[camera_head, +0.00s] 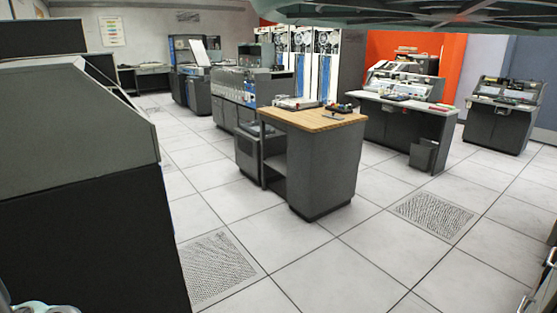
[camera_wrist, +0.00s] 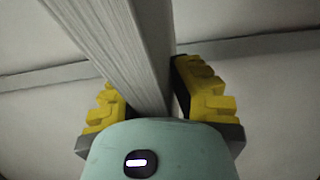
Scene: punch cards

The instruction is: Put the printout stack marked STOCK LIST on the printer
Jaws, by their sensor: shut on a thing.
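In the wrist view a thick stack of pale paper (camera_wrist: 118,35), seen along its layered edge, stands between the yellow fingers of my gripper (camera_wrist: 150,95). My gripper is shut on this printout stack. No label shows on the side in view, so I cannot read whether it says STOCK LIST. The stack runs up out of the picture. The head view does not show my gripper or the stack. No machine there is marked as the printer; a dark grey machine (camera_head: 198,83) at the back has a white sheet standing on it.
A large dark grey cabinet (camera_head: 80,200) blocks the near left. A wood-topped desk (camera_head: 310,119) with small items stands mid-room. A console table (camera_head: 400,104) and another console (camera_head: 502,115) stand at the right. The tiled floor (camera_head: 330,265) in front is clear.

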